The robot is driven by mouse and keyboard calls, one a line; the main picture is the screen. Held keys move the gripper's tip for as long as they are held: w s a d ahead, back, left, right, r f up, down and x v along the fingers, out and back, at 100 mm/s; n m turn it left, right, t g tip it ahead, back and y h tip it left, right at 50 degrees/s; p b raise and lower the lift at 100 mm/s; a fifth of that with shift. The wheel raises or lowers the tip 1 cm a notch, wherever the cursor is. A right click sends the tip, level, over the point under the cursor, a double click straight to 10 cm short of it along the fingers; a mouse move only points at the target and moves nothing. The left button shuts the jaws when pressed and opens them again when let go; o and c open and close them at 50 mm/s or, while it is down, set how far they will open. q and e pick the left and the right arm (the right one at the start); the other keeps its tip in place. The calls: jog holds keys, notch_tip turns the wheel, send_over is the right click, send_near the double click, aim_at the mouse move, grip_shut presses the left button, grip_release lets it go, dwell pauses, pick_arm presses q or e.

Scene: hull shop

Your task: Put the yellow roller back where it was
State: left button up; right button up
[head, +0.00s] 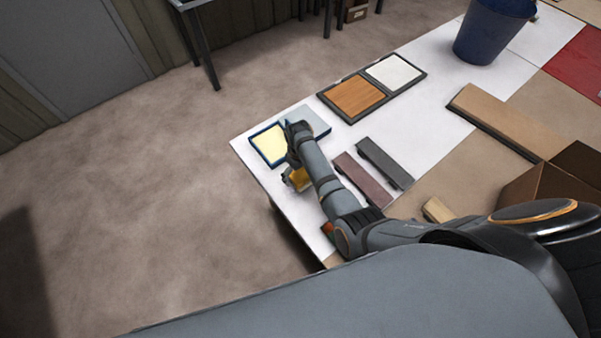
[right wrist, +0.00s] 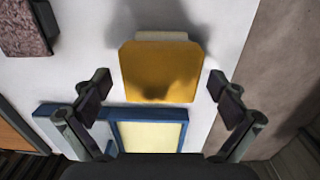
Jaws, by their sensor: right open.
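The yellow roller (head: 299,180) lies on the white table top, partly hidden behind my right arm in the head view. In the right wrist view the roller (right wrist: 158,72) is a wide yellow block with a pale strip along its far edge. My right gripper (right wrist: 160,86) is open, with one finger on each side of the roller and a gap at both sides. A blue-rimmed tray with a pale yellow inside (head: 268,145) is beside the roller, close to the table corner. The tray rim (right wrist: 187,124) also shows in the wrist view. My left gripper is out of view.
A grey-blue block (head: 312,120) adjoins the tray. A dark frame with brown and white panels (head: 355,97) lies behind. Dark grey (head: 385,162) and maroon (head: 362,180) long blocks lie right of my arm. A blue bucket (head: 492,32) and open cardboard box (head: 545,185) stand further right.

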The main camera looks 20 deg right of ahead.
aim_at(300, 174)
notch_tip(300, 174, up, 10)
jog(key=p, duration=0.9)
jog(key=shift+a+f, duration=0.1)
jog(key=shift+f, duration=0.15)
jog(key=shift+r+b, duration=0.65)
jog(key=shift+r, duration=0.2)
